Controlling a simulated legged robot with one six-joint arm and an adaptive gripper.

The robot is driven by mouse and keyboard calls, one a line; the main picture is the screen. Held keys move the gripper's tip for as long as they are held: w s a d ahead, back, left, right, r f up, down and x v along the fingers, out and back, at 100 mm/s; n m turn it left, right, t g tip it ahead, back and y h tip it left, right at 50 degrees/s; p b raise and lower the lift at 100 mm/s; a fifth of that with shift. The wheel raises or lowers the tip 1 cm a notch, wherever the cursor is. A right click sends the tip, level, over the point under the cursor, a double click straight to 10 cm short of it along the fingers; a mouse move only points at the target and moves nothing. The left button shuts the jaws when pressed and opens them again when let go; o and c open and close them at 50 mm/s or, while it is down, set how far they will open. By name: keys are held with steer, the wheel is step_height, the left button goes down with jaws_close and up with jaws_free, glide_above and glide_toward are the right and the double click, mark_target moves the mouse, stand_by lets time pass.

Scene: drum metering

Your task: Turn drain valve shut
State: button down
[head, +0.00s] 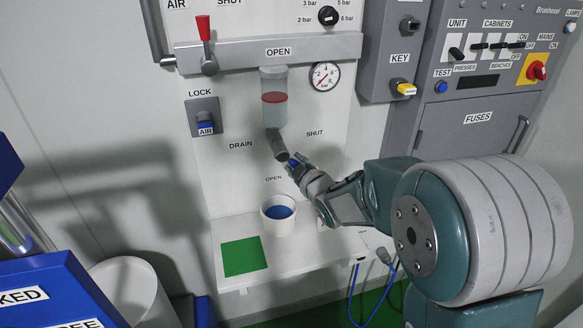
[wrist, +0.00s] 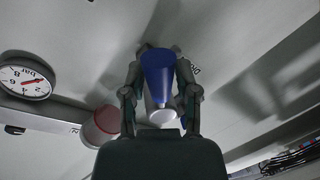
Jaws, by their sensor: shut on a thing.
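The drain valve has a blue handle (head: 292,162), largely covered by my gripper in the head view. It is at the lower end of the grey outlet (head: 277,143) under a clear bowl (head: 274,108) with a red band. The handle lies between the SHUT label (head: 314,133) at upper right and the OPEN label (head: 273,179) at lower left. My gripper (head: 297,168) reaches in from the right and is shut on the handle. In the wrist view, the blue handle (wrist: 157,75) stands between the two fingers of my gripper (wrist: 160,62).
A white cup (head: 265,215) with blue inside stands on the white shelf (head: 228,282) below the valve. A green square (head: 243,256) lies left of it. A pressure gauge (head: 324,76) and a red-handled lever (head: 204,30) are above. A white bin (head: 125,285) stands lower left.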

steer(key=n, duration=0.1)
steer(key=r+n, duration=0.1)
steer(key=n+h, duration=0.1)
steer(key=n, duration=0.1)
steer(key=shift+w+d+r, duration=0.1)
steer(key=shift+d+r, duration=0.2)
steer(key=shift+d, duration=0.1)
steer(key=shift+d+r+n+h, duration=0.1)
steer(key=shift+r+n+h, duration=0.25)
steer(key=shift+n, duration=0.55)
steer(key=shift+d+r+n+h, duration=0.1)
steer(key=shift+r+n+h, duration=0.25)
steer(key=shift+n, duration=0.55)
steer(key=c, duration=0.6)
jaws_free()
steer(key=shift+o, duration=1.2)
steer(key=shift+a, duration=0.2)
steer(key=shift+r, duration=0.1)
